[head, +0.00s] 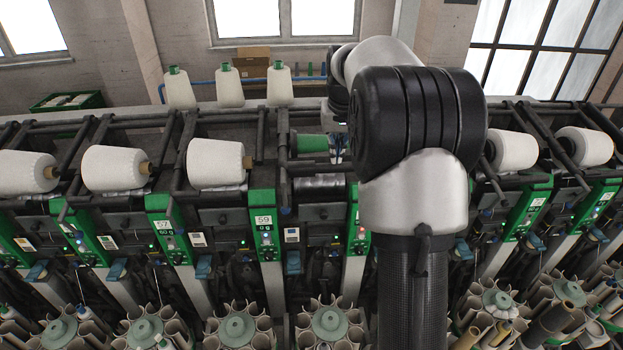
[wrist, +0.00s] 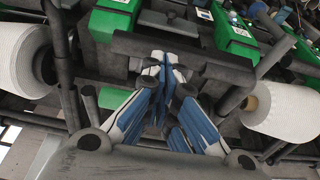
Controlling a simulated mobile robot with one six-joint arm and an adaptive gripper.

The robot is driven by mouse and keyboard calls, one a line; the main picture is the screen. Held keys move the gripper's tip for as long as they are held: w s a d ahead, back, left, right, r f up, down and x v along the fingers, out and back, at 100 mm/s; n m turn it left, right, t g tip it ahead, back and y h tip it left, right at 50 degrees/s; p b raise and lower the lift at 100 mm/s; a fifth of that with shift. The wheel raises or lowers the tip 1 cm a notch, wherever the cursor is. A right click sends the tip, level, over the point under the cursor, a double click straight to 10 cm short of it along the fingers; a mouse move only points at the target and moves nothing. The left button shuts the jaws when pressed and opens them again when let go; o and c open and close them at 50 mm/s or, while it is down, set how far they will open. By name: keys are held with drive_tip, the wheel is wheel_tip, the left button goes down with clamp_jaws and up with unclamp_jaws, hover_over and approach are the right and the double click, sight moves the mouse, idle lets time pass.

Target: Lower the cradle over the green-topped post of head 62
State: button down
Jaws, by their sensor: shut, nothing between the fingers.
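My gripper (wrist: 165,62) is shut and empty in the wrist view, its blue-and-white fingers together in front of a dark cradle bar (wrist: 190,52). In the head view only a little of the gripper (head: 338,146) shows, the rest behind my arm. Just left of it is a green cylinder (head: 312,143), which seems to be the green top of a post, with dark cradle arms (head: 284,150) beside it. Green also shows left of the fingers in the wrist view (wrist: 112,98). I cannot read a label 62, and I cannot tell whether the fingers touch the cradle.
White yarn cones sit on neighbouring heads, left (head: 215,163) and right (head: 515,150). Three more cones stand on the top ledge (head: 229,87). Green panels are numbered, one reading 59 (head: 265,222). Dark bars and cradle arms crowd the space around my gripper.

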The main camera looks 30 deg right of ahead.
sight(336, 167)
drive_tip(key=shift+f, duration=0.1)
drive_tip(key=shift+f+b, duration=2.25)
drive_tip(key=shift+f, duration=1.05)
drive_tip(key=shift+r, duration=0.4)
drive_tip(key=s+a+r+p, duration=0.1)
drive_tip(key=s+r+p, duration=0.2)
drive_tip(key=r, duration=0.3)
drive_tip(key=shift+s+a+r, duration=0.25)
drive_tip(key=shift+s+a, duration=0.05)
drive_tip(key=shift+a, duration=0.05)
